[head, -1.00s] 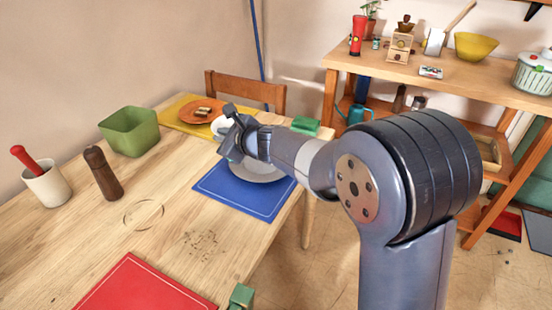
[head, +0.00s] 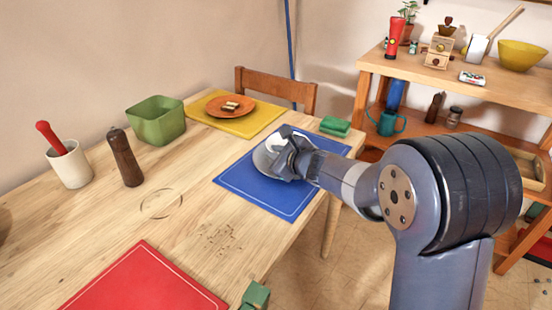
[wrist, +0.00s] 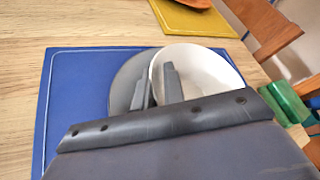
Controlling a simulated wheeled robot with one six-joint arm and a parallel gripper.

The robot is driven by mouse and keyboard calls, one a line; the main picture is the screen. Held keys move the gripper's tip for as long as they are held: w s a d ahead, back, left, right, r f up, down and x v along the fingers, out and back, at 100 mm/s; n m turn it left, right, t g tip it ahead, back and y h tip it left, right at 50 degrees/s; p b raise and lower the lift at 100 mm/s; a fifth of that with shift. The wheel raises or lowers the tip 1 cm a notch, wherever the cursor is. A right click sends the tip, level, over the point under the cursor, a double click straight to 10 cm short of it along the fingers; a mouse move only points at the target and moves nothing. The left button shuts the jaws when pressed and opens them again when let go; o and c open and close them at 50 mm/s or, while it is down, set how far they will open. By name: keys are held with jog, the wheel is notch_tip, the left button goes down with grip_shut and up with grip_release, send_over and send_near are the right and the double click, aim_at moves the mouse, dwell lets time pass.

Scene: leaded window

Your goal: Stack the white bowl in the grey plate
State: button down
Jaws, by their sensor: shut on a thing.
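The grey plate (wrist: 124,80) lies on the blue placemat (wrist: 62,110). The white bowl (wrist: 205,68) is over the right part of the plate in the wrist view and covers much of it. My gripper (wrist: 158,80) is shut on the bowl's left rim, one finger inside the bowl and one outside. I cannot tell whether the bowl touches the plate. In the head view my gripper (head: 284,158) is above the blue placemat and hides most of the bowl; the plate's left edge (head: 263,160) seems to show beside it.
An orange plate (head: 230,110) with food sits on a yellow placemat (head: 250,124). A green bin (head: 157,121), brown mill (head: 126,160) and white crock (head: 70,165) stand at the left. A green block (head: 335,126) is at the table's right edge. A red placemat (head: 145,285) lies in front.

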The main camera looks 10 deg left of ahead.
jog(key=shift+f+b, duration=0.35)
jog(key=c, duration=1.5)
grip_release()
jog(key=shift+r, duration=0.1)
jog(key=shift+r+p, duration=0.2)
jog(key=shift+p, duration=0.2)
jog(key=shift+s+d+r, duration=0.2)
jog(key=p+v, duration=0.1)
jog(key=v, duration=1)
jog(key=shift+s+d, duration=0.15)
jog(key=shift+s, duration=0.05)
jog(key=shift+w, duration=0.1)
